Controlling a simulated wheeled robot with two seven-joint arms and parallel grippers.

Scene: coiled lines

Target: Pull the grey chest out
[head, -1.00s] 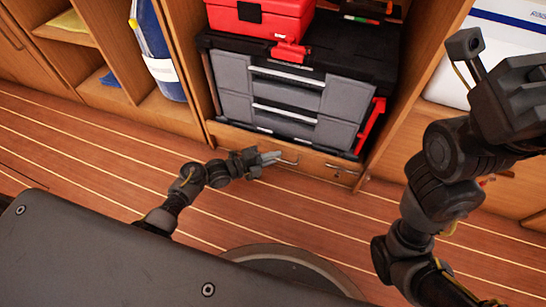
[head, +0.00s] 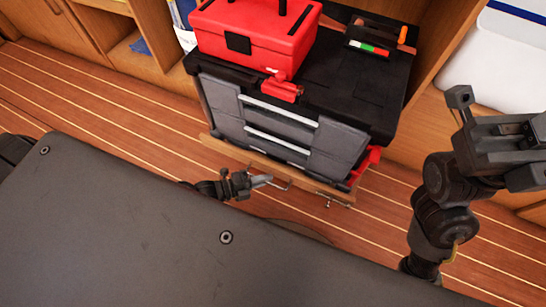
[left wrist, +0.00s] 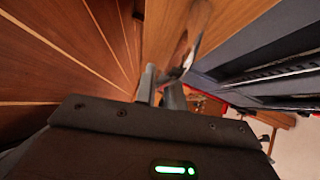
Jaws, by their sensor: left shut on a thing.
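The grey chest (head: 275,127), with a black top and pale drawer handles, stands on a wooden pull-out board (head: 235,153) that juts from the cabinet. The board has two metal handles on its front edge, the right one (head: 330,201) free. My left gripper (head: 265,181) is shut on the left handle (head: 283,186). The fingers also show in the left wrist view (left wrist: 168,88), with the chest's dark side (left wrist: 250,60) to their right; the exact contact is hard to see. My right gripper (head: 508,150) is raised at the right, away from the chest; its jaw opening is unclear.
A red toolbox (head: 245,45) sits on the chest, with small tools (head: 370,47) beside it. A red part (head: 367,165) sticks out at the chest's right side. Cabinet walls flank the bay. A white container (head: 510,60) is at the right. Striped wooden floor (head: 100,110) lies clear at the left.

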